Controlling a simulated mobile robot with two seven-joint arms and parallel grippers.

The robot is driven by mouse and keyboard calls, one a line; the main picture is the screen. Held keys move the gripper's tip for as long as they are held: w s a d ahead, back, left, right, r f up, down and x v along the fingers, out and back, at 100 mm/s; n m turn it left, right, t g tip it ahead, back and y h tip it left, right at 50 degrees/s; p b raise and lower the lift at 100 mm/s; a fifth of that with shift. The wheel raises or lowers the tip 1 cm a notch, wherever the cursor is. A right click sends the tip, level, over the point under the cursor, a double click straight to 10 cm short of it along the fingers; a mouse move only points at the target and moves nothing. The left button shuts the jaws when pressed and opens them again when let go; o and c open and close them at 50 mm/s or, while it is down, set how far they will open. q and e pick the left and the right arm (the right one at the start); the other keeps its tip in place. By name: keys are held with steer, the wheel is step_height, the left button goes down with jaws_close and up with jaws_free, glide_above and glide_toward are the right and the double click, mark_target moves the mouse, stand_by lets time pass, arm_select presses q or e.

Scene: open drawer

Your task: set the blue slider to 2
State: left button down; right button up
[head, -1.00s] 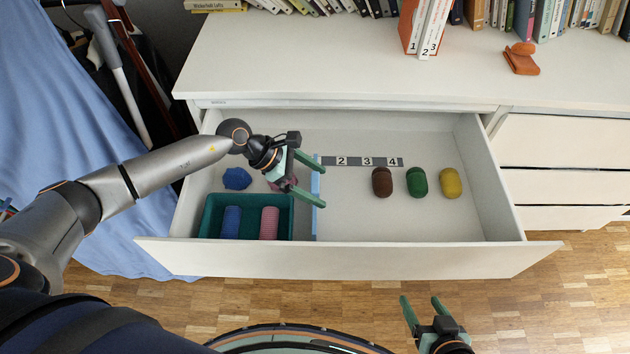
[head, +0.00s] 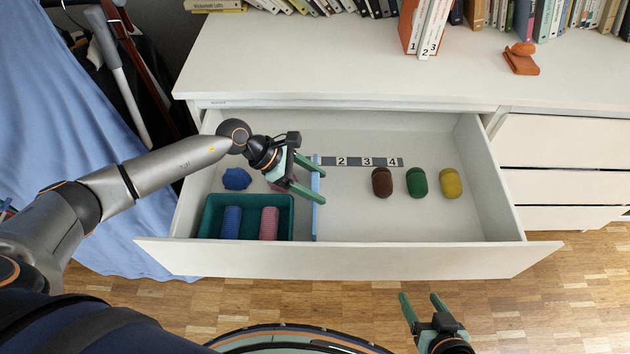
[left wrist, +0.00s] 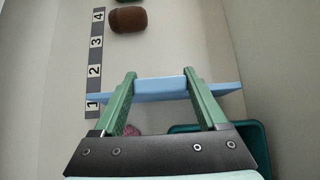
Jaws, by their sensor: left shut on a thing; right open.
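The blue slider (head: 315,224) is a thin light-blue divider standing across the left part of the open drawer. The dark number strip (head: 367,161) shows 2, 3 and 4 in the head view. In the left wrist view the strip (left wrist: 95,71) also shows 1, and the slider (left wrist: 160,90) has its end beside the 1, on the side toward the 2. My left gripper (head: 322,187) is shut on the slider's middle part, with a green finger at each side of it. My right gripper (head: 421,308) is open and empty, in front of the drawer.
Right of the slider lie a brown (head: 382,183), a green (head: 417,182) and a yellow (head: 451,183) rounded object. Left of it are a teal tray (head: 292,217) with blue and pink cylinders, and a blue lump (head: 237,179). The drawer floor between slider and brown object is clear.

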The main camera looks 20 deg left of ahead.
arm_select(q)
steer(key=w+d, duration=0.2)
steer(key=d, duration=0.4)
steer(key=shift+d, duration=0.35)
arm_select(e)
steer(key=shift+s+d+f, duration=0.25)
steer(key=shift+s+f, duration=0.1)
steer(key=shift+f, duration=0.1)
arm_select(q)
jaws_free()
arm_select(e)
steer(key=shift+w+a+r, duration=0.1)
steer(key=shift+w+r, duration=0.1)
